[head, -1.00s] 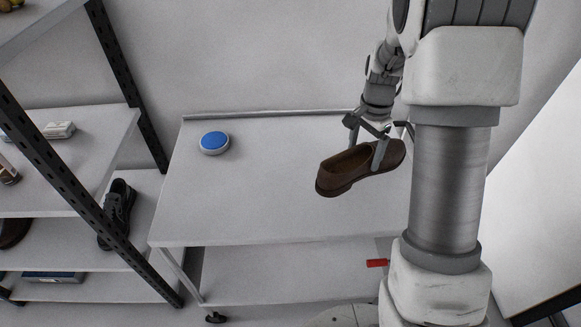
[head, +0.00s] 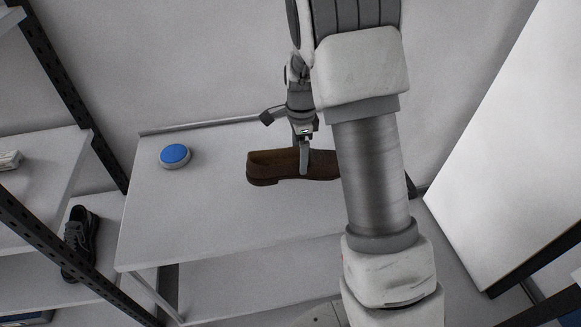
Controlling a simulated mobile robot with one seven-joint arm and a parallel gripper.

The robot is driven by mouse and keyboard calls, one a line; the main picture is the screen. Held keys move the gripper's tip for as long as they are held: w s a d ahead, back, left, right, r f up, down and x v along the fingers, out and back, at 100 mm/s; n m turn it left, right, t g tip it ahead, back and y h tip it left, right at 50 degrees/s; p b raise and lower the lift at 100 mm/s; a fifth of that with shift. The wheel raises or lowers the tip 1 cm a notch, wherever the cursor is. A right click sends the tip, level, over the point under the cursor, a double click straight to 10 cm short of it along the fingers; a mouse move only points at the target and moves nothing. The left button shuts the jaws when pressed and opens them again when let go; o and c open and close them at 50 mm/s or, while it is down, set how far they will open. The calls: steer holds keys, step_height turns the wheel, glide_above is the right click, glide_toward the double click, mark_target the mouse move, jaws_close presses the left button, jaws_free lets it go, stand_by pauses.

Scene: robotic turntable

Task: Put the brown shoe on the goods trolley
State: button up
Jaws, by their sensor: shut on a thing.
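One finger shows against the shoe's near side; the other finger is hidden. My arm covers the right end of the shoe and the right part of the trolley. The sole looks close to the trolley top, but I cannot tell whether it touches. The trolley is pale grey, with a top surface, a lower shelf (head: 240,285) and a back rail.
A round blue-topped device (head: 175,156) sits at the trolley's back left. A shelf rack with dark posts (head: 68,95) stands on the left, holding a dark shoe (head: 80,240). A large white panel (head: 510,150) is on the right. The trolley top's front left is clear.

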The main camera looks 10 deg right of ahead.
steer(key=shift+w+a+f, duration=0.15)
steer(key=shift+a+f, duration=0.35)
steer(key=shift+a, duration=0.35)
steer(key=shift+f, duration=2.05)
steer(key=shift+f, duration=0.1)
